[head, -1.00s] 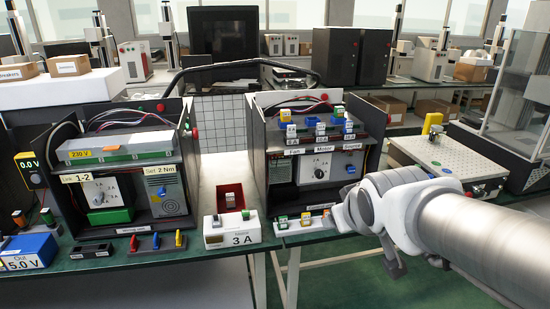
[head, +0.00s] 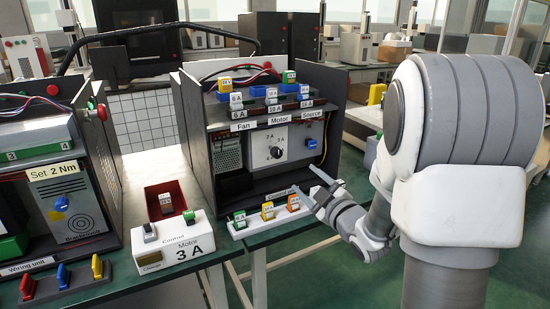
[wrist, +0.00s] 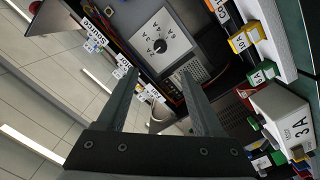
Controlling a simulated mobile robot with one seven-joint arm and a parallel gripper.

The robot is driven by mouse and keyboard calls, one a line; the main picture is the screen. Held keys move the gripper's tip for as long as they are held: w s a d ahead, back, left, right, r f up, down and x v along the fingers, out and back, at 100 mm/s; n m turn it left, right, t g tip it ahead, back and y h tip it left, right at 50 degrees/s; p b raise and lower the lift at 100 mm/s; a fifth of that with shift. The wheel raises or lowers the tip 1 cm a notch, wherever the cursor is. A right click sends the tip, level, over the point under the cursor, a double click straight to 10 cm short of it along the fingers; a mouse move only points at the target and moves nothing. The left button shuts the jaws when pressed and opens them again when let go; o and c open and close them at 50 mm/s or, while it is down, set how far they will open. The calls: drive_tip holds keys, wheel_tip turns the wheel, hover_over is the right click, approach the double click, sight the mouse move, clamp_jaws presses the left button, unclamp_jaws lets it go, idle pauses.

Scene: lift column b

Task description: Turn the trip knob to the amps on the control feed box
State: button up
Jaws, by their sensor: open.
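A white block (head: 180,246) before the box reads "Control Motor 3 A". My gripper (head: 304,178) is open and empty before the box's lower right front, apart from the knob. In the wrist view the knob (wrist: 160,45) shows beyond and between the open fingertips (wrist: 159,74).
Coloured fuses (head: 267,211) stand on a white strip along the box's front. More fuses sit on the shelf above the dial. A red tray (head: 166,200) and the wiring unit (head: 62,200) stand to the left. Open floor lies right of the bench edge.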

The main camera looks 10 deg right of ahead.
sight(279, 155)
drive_tip(key=b+x, duration=0.2)
drive_tip(key=x, duration=1.5)
drive_tip(key=shift+w+a, duration=0.15)
drive_tip(key=shift+w, duration=0.1)
drive_tip(key=shift+c, duration=0.2)
clamp_jaws()
